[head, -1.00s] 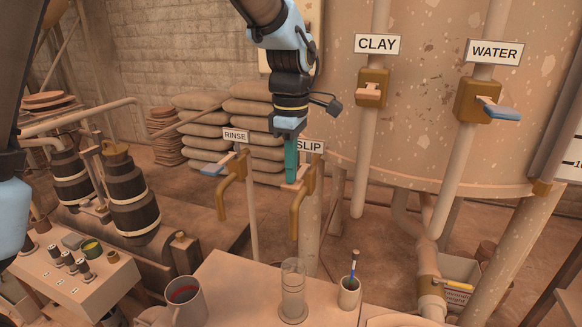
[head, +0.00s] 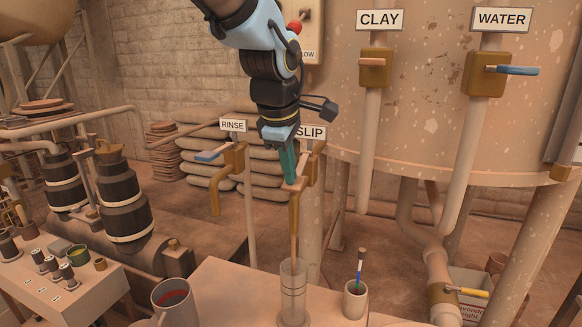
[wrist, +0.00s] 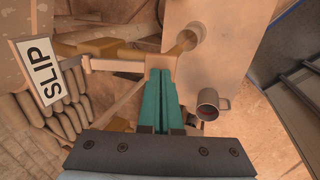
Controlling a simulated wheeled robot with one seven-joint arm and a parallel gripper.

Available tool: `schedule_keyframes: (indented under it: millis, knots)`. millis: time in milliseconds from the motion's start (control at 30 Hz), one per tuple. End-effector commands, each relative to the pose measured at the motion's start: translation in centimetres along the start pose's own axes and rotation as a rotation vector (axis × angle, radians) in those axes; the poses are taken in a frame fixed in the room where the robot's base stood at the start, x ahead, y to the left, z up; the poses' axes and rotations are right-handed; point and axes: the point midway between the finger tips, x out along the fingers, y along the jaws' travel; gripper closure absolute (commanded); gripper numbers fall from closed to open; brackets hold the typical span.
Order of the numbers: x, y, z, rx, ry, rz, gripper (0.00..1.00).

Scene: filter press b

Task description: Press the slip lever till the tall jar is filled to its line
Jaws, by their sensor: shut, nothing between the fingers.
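The SLIP tap's brass spout (head: 294,215) stands under the SLIP sign (head: 311,132). Its pale slip lever (head: 296,186) is under the tips of my gripper (head: 289,182), which is shut and empty and appears to press on it. In the wrist view the teal fingertips (wrist: 160,74) are together against the pale lever (wrist: 118,66). A thin tan stream (head: 294,240) runs from the spout into the tall clear jar (head: 293,292) below.
A mug with red contents (head: 174,300) and a cup holding a brush (head: 355,300) flank the jar on the table. The RINSE tap's blue lever (head: 210,156) is close on the left. CLAY (head: 373,62) and WATER (head: 512,70) levers are on the tank at right.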

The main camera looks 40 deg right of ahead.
Motion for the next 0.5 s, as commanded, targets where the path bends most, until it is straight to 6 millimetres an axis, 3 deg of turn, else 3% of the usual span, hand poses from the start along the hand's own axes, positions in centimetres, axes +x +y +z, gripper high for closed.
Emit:
schedule_keyframes:
  millis: [67,500]
  knots:
    - [0.74,-0.33,0.01,0.000,0.000,-0.001,1.00]
    - [0.98,-0.54,0.01,0.001,0.001,-0.010,1.00]
